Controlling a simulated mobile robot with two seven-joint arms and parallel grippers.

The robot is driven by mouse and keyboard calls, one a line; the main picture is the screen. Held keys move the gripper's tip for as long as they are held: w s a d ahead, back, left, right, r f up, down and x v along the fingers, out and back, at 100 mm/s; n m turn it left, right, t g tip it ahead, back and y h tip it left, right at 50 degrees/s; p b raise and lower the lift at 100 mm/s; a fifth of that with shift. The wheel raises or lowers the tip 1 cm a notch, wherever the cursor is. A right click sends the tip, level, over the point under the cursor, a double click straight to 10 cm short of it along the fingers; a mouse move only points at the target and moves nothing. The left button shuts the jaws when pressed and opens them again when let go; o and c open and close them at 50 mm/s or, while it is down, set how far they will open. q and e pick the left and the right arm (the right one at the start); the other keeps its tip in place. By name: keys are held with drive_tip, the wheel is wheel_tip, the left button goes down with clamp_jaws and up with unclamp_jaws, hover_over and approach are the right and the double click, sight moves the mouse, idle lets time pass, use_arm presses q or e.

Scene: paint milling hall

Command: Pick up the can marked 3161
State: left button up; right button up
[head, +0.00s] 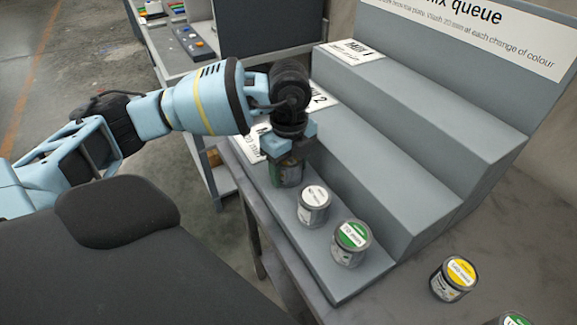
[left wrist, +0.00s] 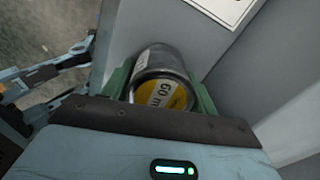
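My left gripper (head: 289,165) points down over the far end of the lowest grey step, its fingers around a dark metal can (head: 287,172). In the left wrist view this can (left wrist: 163,90) has a yellow and white lid label reading "60 m…" and sits between the green fingers (left wrist: 162,92). The fingers are close to its sides; whether they press on it is unclear. A white-lidded can (head: 313,205) and a green-lidded can (head: 350,240) stand on the same step. No number 3161 is readable on any can. My right gripper is not in view.
The grey stepped rack (head: 400,130) rises to the right; its upper steps hold white label cards (head: 352,52) but no cans. A yellow-lidded can (head: 455,278) and a partly cut-off green-lidded can (head: 513,319) stand on the table beside it. A bench (head: 175,45) stands behind.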

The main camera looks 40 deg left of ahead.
use_arm(q)
drive_tip(key=c, duration=0.6)
drive_tip(key=shift+c, duration=0.2)
drive_tip(key=shift+r, duration=0.1)
drive_tip(key=shift+r, duration=0.45)
drive_tip(key=r, duration=0.1)
drive_tip(key=s+r, duration=0.1)
drive_tip(key=shift+r, duration=0.3)
drive_tip(key=s+r, duration=0.1)
drive_tip(key=s, duration=1.4)
drive_tip(key=shift+d+r+b, duration=0.2)
drive_tip(key=shift+b, duration=0.1)
